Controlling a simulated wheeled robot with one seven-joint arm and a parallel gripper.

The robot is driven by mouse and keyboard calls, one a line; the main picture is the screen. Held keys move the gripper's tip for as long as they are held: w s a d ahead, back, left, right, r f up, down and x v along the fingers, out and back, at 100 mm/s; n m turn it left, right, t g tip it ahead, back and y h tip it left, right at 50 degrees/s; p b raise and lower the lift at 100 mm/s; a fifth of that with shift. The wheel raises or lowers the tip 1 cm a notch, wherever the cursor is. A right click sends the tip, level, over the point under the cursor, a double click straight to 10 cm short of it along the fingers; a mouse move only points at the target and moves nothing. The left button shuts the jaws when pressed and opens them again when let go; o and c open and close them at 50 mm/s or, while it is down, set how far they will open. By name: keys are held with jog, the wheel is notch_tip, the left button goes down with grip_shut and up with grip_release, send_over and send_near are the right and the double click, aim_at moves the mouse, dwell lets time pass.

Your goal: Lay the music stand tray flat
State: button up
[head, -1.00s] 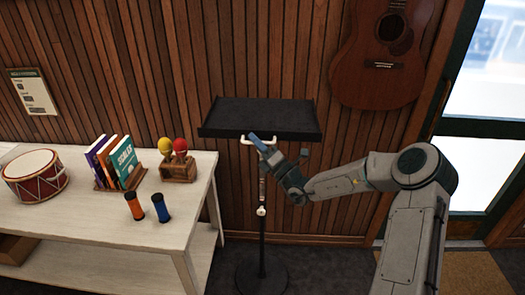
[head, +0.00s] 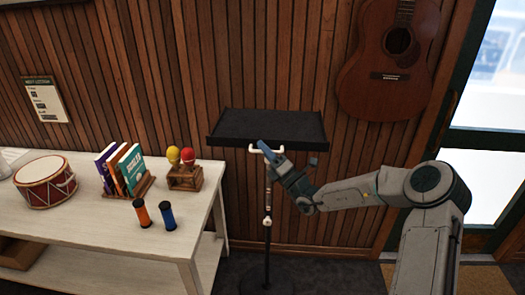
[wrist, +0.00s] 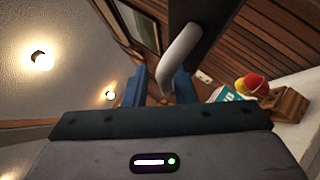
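The black music stand tray (head: 268,126) is at the middle of the head view, its top surface visible and its front lip facing me. Its slope is hard to judge. A white handle (head: 283,150) sticks out under the front lip, above the thin stand pole. My gripper (head: 263,146) is at this handle. In the wrist view, the pale handle (wrist: 178,50) reaches down between the two blue fingers (wrist: 160,88), closer to the right one. A gap shows beside the left finger, so the gripper looks open around the handle.
A white table (head: 100,235) at left holds a red drum (head: 45,182), books (head: 120,168), maracas in a wooden holder (head: 185,178) and two shakers (head: 167,216). A guitar (head: 390,60) hangs on the slatted wall at upper right. A glass door is at far right.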

jog(key=shift+w+d+f, duration=0.15)
jog(key=shift+d, duration=0.05)
jog(key=shift+s+d+f+b, duration=0.25)
jog(key=shift+d+f+b, duration=0.1)
jog(key=shift+f, duration=0.1)
jog(key=b+v, duration=0.3)
jog(key=v, duration=0.9)
jog(key=shift+s, duration=0.45)
jog(key=shift+r, duration=0.15)
